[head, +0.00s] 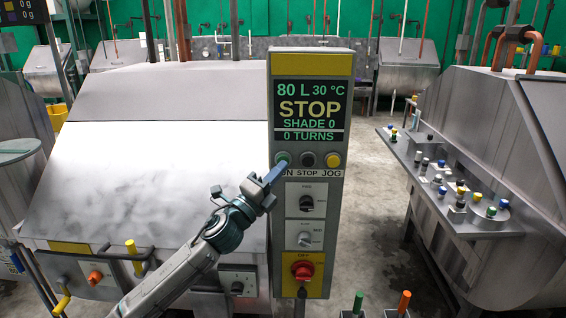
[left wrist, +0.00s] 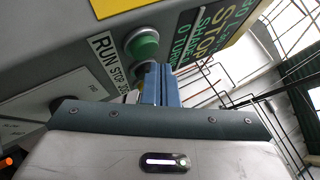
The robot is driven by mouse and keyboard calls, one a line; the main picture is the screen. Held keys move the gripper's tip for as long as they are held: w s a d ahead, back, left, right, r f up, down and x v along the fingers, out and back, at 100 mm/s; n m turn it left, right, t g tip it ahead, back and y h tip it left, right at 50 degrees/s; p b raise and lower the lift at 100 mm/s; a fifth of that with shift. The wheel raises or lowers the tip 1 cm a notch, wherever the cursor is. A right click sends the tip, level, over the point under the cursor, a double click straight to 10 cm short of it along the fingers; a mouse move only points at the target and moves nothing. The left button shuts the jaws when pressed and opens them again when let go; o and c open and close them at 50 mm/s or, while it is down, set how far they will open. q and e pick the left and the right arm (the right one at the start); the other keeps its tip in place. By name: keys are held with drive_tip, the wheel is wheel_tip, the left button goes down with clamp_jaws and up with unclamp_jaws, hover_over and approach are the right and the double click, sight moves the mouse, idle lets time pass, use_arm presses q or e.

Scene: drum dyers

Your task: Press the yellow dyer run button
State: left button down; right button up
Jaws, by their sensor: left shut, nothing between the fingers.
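The yellow-banded control panel (head: 312,64) stands in front of a steel drum dyer. Its green run button (head: 281,158) is at the left of a row, above the RUN label; it also shows in the left wrist view (left wrist: 142,45). A black stop button (head: 307,160) and a yellow jog button (head: 332,160) sit to its right. The display (head: 309,110) reads STOP and 0 TURNS. My left gripper (head: 280,169) is shut and empty, its blue fingertips just below the green button and partly over the RUN label. I cannot tell if they touch the panel. My right gripper is out of view.
Below the buttons are two knobs (head: 306,203) and a red switch (head: 303,270) on a yellow plate. The steel dyer (head: 150,160) stands left of the panel. Another machine (head: 500,150) with a shelf (head: 470,226) of colored-capped items stands right. Floor is open between them.

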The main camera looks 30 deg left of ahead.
use_arm(q)
drive_tip(key=shift+w, duration=0.1)
idle(0.6)
drive_tip(key=shift+w+a, duration=0.25)
drive_tip(key=shift+w, duration=0.05)
